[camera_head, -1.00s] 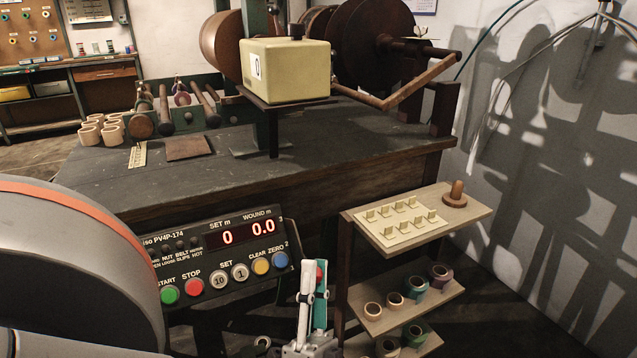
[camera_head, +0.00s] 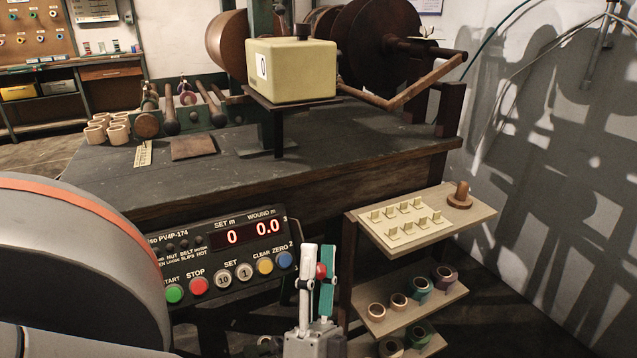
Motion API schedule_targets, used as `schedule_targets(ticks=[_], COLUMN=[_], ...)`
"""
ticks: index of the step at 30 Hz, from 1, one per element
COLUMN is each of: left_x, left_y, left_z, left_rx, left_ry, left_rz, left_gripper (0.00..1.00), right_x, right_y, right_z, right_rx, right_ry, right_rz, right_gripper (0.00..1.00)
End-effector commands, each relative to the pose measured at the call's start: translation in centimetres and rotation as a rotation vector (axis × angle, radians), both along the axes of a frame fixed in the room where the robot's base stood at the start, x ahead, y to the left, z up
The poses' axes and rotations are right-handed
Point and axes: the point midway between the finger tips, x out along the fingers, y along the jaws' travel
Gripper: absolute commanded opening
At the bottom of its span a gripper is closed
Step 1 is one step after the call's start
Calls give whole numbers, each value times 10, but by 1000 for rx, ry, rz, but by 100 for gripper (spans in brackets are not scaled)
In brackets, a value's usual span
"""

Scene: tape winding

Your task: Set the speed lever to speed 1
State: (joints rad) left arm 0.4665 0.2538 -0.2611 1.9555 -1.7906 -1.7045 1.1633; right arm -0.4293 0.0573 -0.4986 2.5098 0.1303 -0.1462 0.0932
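My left gripper (camera_head: 317,272) points up at the bottom centre, one finger white and one green, just right of the control panel (camera_head: 225,255). Its fingers stand apart. A small red knob (camera_head: 321,271), which looks like the top of a lever, shows between them, close to the green finger. A gap seems to show on the white finger's side; I cannot tell whether the fingers touch the knob. The lever's shaft and any speed marks are hidden. The panel reads SET 0 and WOUND 0.0. My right gripper is not in view.
The winding bench (camera_head: 330,140) carries a cream counter box (camera_head: 292,72) and large dark reels (camera_head: 380,40). A small wooden shelf (camera_head: 470,212) with tape rolls stands close right of my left gripper. Cardboard cores (camera_head: 105,128) stand at the bench's left.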

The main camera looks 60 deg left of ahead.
Motion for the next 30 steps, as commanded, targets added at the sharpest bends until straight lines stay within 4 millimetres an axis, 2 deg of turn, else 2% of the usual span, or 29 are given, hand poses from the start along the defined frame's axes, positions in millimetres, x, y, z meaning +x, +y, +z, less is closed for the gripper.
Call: schedule_targets(ticks=[1,6,12,25,30], left_x=[-1,-1,-1,-2,-5], left_y=[0,0,0,-1,-9], left_z=[13,43,64,67,62], left_rx=[2,3,5,6,4], left_ry=[-8,-8,-8,-6,-2], left_rz=[-1,0,3,4,2], left_gripper=[38,38,38,38,38], right_x=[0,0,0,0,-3], right_y=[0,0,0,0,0], right_z=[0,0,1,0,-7], right_rx=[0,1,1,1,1], right_ry=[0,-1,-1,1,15], right_rz=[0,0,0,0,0], right_gripper=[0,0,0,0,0])
